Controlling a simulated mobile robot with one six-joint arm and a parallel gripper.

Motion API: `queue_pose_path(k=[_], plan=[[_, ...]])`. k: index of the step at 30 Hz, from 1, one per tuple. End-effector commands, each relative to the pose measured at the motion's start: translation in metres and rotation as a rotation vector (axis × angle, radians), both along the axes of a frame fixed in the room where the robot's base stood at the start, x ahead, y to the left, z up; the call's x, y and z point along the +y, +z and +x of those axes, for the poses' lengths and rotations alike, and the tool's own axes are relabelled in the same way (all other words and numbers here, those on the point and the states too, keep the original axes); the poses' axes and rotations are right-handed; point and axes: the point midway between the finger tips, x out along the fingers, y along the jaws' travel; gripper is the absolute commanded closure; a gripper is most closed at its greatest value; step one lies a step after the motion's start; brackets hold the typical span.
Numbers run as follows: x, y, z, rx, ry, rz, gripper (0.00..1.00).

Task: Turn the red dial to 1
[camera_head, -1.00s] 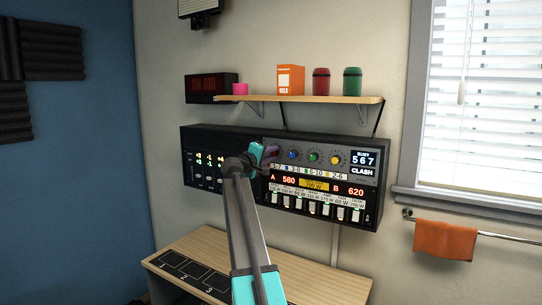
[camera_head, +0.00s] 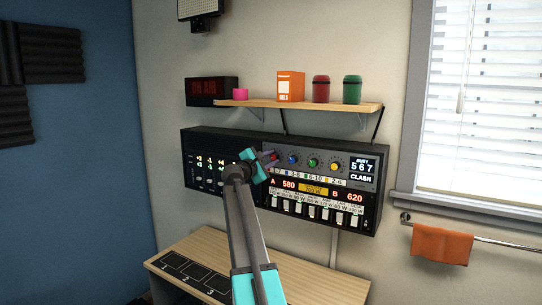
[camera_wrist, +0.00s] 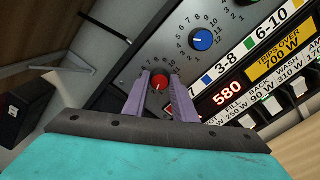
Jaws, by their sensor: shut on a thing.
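The red dial (camera_wrist: 159,82) shows in the wrist view between the two purple fingers of my gripper (camera_wrist: 161,77). The fingers are shut on it, one on each side. The fingers cover part of its number ring, and I cannot read its setting for sure. In the head view my gripper (camera_head: 268,161) is at the left end of the dial row, with its teal wrist tilted. It mostly hides the red dial there.
The blue dial (camera_wrist: 202,39) is close beside the red one. Green (camera_head: 313,162) and yellow (camera_head: 334,166) dials follow to the right. Below are range labels, a lit display (camera_head: 313,190) and a row of white switches (camera_head: 312,212). A wooden shelf (camera_head: 350,105) with several items is above.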

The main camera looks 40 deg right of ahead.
Motion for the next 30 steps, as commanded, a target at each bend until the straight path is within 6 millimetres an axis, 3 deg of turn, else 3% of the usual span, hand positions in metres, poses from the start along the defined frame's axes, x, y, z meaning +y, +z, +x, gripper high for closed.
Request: queue_pose_path(k=[15, 30], plan=[[0.0004, 0.0010, 0.0004, 0.339, 0.000, -0.082, 0.98], [0.0003, -0.0010, 0.0005, 0.378, 0.000, -0.091, 0.98]])
